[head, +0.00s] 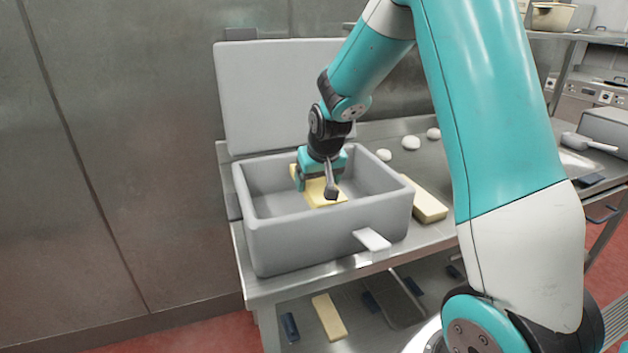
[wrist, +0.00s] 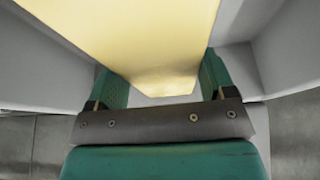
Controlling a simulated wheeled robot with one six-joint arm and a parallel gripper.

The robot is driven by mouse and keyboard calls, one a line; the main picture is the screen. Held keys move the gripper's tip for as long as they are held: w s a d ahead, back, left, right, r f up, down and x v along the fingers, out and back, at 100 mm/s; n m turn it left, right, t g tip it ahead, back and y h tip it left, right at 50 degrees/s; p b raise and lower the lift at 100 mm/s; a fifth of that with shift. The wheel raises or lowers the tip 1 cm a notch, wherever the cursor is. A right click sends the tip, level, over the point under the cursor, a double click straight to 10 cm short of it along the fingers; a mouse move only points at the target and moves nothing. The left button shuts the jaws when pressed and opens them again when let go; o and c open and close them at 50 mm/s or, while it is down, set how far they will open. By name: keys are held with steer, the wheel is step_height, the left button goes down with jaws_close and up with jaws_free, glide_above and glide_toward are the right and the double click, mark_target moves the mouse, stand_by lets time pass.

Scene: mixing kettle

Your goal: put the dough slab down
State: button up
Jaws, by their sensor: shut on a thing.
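My gripper (head: 319,180) reaches down into the open grey bin. It is shut on a pale yellow dough slab (head: 326,196), with one finger on each side. In the wrist view the slab (wrist: 130,35) fills the upper middle between the green fingers of my gripper (wrist: 160,84). The slab is inside the bin's walls in the head view. Whether its underside touches the bin floor is hidden. The grey bin (head: 325,235) stands on the metal table, and its pale walls also show in the wrist view.
The bin's grey lid (head: 275,92) stands up behind it. Another yellow slab (head: 428,203) lies on the table (head: 440,232) right of the bin. Several white dough pieces (head: 411,142) lie at the back. A further yellow slab (head: 329,317) is on the lower shelf.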

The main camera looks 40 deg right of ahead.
steer(key=shift+f+b, duration=0.45)
steer(key=shift+f, duration=0.1)
steer(key=o, duration=1.2)
steer(key=shift+s+f, duration=0.1)
steer(key=shift+f, duration=0.05)
